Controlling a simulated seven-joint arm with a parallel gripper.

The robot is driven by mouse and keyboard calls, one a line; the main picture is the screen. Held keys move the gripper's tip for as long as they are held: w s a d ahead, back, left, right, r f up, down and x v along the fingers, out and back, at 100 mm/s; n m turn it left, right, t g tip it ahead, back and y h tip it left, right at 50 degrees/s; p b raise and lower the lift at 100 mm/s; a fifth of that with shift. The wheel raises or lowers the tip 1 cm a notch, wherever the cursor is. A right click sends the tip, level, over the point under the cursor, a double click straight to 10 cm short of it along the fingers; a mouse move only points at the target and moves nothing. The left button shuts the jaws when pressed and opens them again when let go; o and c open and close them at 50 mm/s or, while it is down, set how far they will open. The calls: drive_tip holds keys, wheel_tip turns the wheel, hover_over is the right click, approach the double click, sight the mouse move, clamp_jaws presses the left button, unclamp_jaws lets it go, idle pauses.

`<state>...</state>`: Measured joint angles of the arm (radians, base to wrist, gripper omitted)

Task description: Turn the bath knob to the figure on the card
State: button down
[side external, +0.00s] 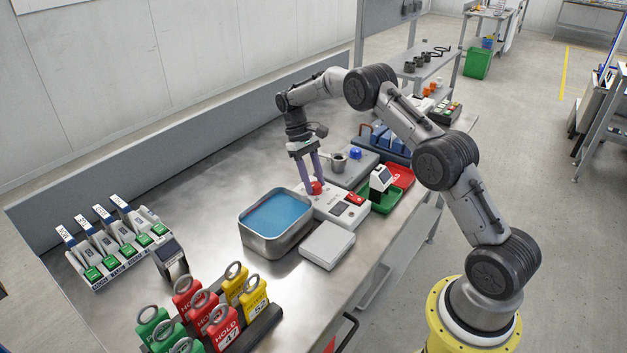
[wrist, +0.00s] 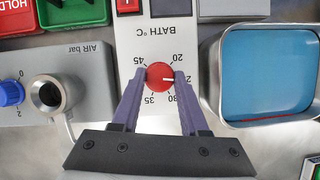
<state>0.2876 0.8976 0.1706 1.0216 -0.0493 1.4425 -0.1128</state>
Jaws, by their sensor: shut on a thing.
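The red bath knob (wrist: 160,70) sits on a white panel (wrist: 152,45) marked "BATH °C", upside down in the wrist view. My gripper (wrist: 160,77) is shut on the knob, one finger on each side. The knob's white pointer line points right, at a figure beginning with 2 that the right finger partly covers, between 20 and 30. The marks 45, 35, 30 and 20 show; the left finger hides part of the scale. In the side view my gripper (side external: 314,188) reaches down onto the knob. No card with a readable bath figure can be made out.
A metal bath of blue liquid (side external: 275,214) stands beside the panel. An air station (wrist: 85,75) with a blue knob (wrist: 10,92) and a metal port is on the other side. Red and green trays (side external: 378,203), a white block (side external: 327,245) and numbered tags (side external: 221,325) stand nearby.

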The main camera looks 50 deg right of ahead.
drive_tip(key=shift+c, duration=2.1)
unclamp_jaws()
drive_tip(key=v, duration=1.2)
